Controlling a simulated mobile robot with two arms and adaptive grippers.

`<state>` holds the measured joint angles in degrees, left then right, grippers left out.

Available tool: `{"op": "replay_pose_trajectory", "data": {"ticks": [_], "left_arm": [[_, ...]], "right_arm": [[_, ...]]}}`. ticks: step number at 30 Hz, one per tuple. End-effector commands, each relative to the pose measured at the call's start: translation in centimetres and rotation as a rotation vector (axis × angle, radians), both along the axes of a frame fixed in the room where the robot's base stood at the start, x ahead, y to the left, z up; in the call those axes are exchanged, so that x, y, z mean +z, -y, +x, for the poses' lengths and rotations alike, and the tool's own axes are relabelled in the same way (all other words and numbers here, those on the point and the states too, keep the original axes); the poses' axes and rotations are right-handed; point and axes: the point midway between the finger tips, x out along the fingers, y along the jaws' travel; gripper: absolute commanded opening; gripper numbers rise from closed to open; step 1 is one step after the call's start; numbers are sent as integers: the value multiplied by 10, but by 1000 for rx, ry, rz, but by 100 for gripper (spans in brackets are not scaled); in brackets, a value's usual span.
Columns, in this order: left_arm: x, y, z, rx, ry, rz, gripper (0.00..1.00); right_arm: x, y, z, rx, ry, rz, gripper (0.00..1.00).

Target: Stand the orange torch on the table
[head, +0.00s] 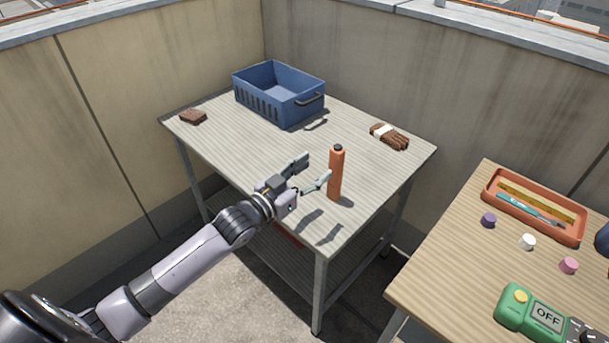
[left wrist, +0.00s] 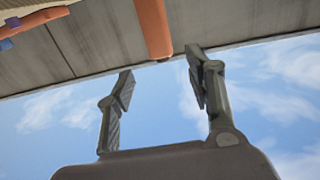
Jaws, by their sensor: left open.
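The orange torch (head: 336,175) stands upright on the striped table (head: 225,145), near its front right side, with its dark cap on top. My left gripper (head: 312,171) is open just to the left of the torch, its fingers pointing toward it. The fingers are empty, and the torch looks apart from them. The left wrist view is upside down: the torch (left wrist: 153,25) hangs from the top edge, beyond the fingertips of the open left gripper (left wrist: 160,75). My right gripper is not in view.
A blue basket (head: 278,98) stands at the back of the table, a brown block (head: 193,116) at left, brown gloves (head: 390,137) at right. A second table (head: 450,255) at right holds an orange tray (head: 490,198), small coloured pieces and a green meter (head: 515,309). Walls stand behind.

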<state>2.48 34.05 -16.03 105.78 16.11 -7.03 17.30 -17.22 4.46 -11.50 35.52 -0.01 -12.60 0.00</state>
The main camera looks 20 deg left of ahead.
Motion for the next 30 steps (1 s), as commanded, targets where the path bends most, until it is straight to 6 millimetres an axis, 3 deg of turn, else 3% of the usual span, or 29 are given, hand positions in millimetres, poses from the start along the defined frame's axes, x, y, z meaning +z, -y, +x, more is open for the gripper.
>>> {"op": "replay_pose_trajectory", "data": {"ticks": [7, 23, 26, 30], "left_arm": [[0, -8, -22, 0, 0, 0, 49], [0, -8, -23, 0, 0, 0, 49], [-7, -5, -27, 6, -27, 5, 49], [-41, 9, -50, 35, -162, 47, 49]], "right_arm": [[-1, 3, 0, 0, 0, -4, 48], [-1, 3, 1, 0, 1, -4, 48], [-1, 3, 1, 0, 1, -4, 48], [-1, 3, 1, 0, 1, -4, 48]]}}
